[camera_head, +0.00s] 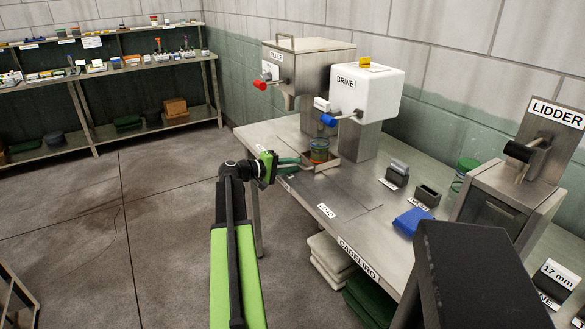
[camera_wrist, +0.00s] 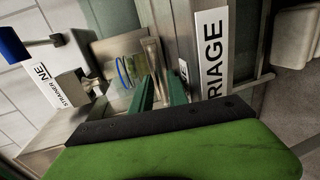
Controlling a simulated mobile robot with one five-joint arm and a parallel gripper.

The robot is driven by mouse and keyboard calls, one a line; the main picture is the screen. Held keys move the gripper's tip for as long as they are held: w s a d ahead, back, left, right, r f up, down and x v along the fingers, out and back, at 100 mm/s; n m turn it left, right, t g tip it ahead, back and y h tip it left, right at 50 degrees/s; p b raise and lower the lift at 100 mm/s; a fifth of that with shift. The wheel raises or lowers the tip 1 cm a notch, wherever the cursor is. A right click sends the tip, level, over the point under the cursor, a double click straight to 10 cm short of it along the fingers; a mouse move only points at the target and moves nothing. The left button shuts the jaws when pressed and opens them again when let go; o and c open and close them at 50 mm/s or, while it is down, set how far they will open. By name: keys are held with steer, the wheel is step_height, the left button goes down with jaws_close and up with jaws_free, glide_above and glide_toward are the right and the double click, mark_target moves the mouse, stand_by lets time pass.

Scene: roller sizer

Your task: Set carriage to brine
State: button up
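The carriage holds a glass jar (camera_head: 319,150) with a coloured band, in a slot at the table's left edge, close under the white BRINE machine (camera_head: 375,90) with its blue handle (camera_head: 328,120). The jar also shows in the wrist view (camera_wrist: 131,70). My gripper (camera_head: 296,161) reaches in from the left, beside the jar. In the wrist view its two green fingers (camera_wrist: 154,85) are slightly apart, at a metal post (camera_wrist: 152,56) next to the jar. Whether they press on the post cannot be told. A label ending in "RIAGE" (camera_wrist: 212,60) is on the table edge.
The steel filler (camera_head: 308,60) with a red handle stands left of BRINE. A LOAD label (camera_head: 327,210) marks bare table nearer me. A blue cloth (camera_head: 413,221), small bins and the LIDDER machine (camera_head: 515,180) stand to the right. Stocked shelves (camera_head: 110,70) line the far left wall.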

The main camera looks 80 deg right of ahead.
steer(key=shift+w+a+r, duration=0.1)
steer(key=p+v, duration=0.3)
steer(key=v, duration=1.4)
